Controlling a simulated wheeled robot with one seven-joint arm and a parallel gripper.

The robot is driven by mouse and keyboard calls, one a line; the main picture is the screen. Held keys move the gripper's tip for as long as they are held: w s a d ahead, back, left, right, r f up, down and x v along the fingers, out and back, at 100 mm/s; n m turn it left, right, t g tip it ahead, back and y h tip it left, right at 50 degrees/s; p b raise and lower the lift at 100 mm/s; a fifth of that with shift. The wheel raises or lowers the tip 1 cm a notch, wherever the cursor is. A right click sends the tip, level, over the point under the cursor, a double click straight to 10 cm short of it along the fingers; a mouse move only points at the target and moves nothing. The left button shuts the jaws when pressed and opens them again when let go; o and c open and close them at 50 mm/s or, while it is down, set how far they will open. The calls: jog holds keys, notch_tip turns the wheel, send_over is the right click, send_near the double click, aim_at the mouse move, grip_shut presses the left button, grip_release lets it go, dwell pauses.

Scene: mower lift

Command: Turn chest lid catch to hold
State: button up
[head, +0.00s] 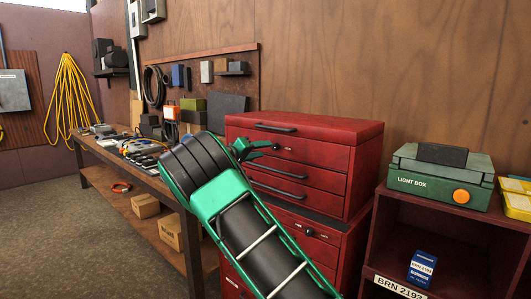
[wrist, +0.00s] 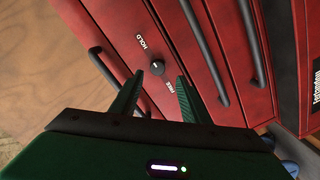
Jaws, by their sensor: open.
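The chest lid catch is a small round black knob (wrist: 157,67) on the front of the red chest (head: 325,160), between HOLD and FREE labels in the wrist view. Which label it points to is too small to tell. My gripper (wrist: 162,77) is open, its two dark green fingers pointing at the chest front. The knob shows just beyond the gap between the fingertips, and FREE shows between them. I cannot tell whether a finger touches the knob. In the head view my gripper (head: 264,150) is at the chest's upper front, under the lid handle, hiding most of the catch.
Bar handles (wrist: 205,52) stick out from the drawers beside my fingers. A second black knob (head: 309,232) sits on the lower cabinet. A workbench (head: 140,169) with tools stands left, and a green light box (head: 445,175) on a red shelf right. Open floor lies at left.

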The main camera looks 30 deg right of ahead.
jog(key=shift+v, duration=2.7)
jog(key=shift+f, duration=0.1)
jog(key=s+d+f+g+y, duration=0.1)
jog(key=s+d+f+y, duration=0.55)
jog(key=s+f, duration=0.4)
jog(key=s+a+f+n+y, duration=0.1)
jog(key=s+a+f+y, duration=0.15)
jog(key=s+a, duration=0.6)
jog(key=s+a+f+n+y, duration=0.2)
jog(key=s+a+y, duration=0.25)
jog(key=s, duration=0.65)
jog(key=s+a+f+n+y, duration=0.1)
jog(key=s+a+f+y, duration=0.15)
jog(key=s+a, duration=0.55)
jog(key=s+d+m+g, duration=0.2)
jog(key=s+d, duration=0.4)
jog(key=s, duration=0.3)
jog(key=s+d+m+g, duration=0.2)
jog(key=s+d+m, duration=0.2)
jog(key=s+d, duration=0.3)
jog(key=shift+s+f+m+g, duration=0.3)
jog(key=shift+s+f+g, duration=0.15)
jog(key=shift+s, duration=0.5)
